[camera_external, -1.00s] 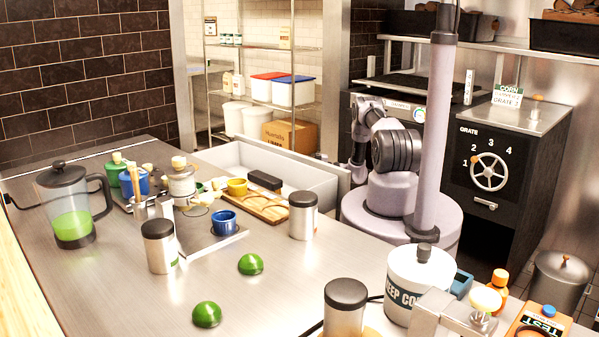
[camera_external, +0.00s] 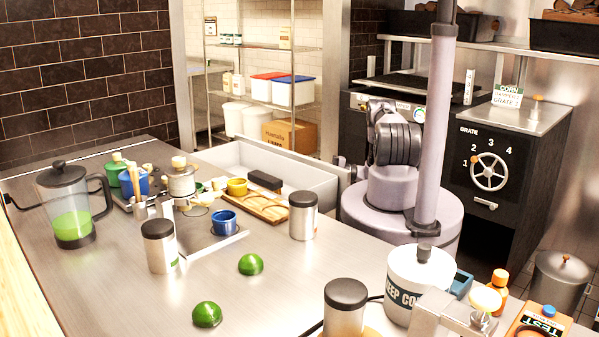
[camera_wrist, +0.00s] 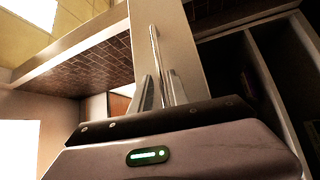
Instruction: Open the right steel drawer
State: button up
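In the external view a steel drawer (camera_external: 237,154) stands pulled out behind the counter, its pale inside visible from above. Its front panel (camera_external: 344,181) is at the right end. I cannot tell whether this is the right drawer, and no other drawer shows clearly. My arm is folded just right of that panel. My gripper is mostly hidden there; a small dark part shows by the panel's top edge. In the wrist view my gripper (camera_wrist: 164,92) shows two narrow upright fingers close together before a pale upright surface. Whether they touch or grip anything is unclear.
The steel counter (camera_external: 110,275) holds a glass jug (camera_external: 72,210), several canisters, a wooden tray (camera_external: 262,207) and two green lime halves. A dark oven with a grate wheel (camera_external: 489,172) stands behind my base on the right. A shelf rack stands at the back.

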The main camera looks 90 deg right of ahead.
jog(key=s+f+p, duration=0.1)
jog(key=s, duration=0.9)
jog(key=shift+s+f, duration=0.2)
